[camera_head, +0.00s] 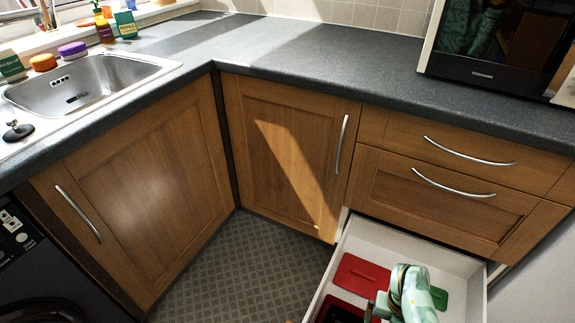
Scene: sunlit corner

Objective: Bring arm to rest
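A mint-green and white arm part (410,292), most likely of my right arm, rises from the bottom edge at the lower right. It appears over the open drawer (459,262). A small dark piece at its left side may be part of the gripper, but I cannot tell whether its fingers are open or shut. I see nothing clearly held. My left arm and gripper are not in view.
In the white drawer lie a red flat item (361,274), a green item (439,298) and a dark item. Wooden cabinets (287,150) stand behind. The grey worktop (300,62) is clear between the sink (95,85) and the microwave (480,74). Patterned floor (245,265) is free.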

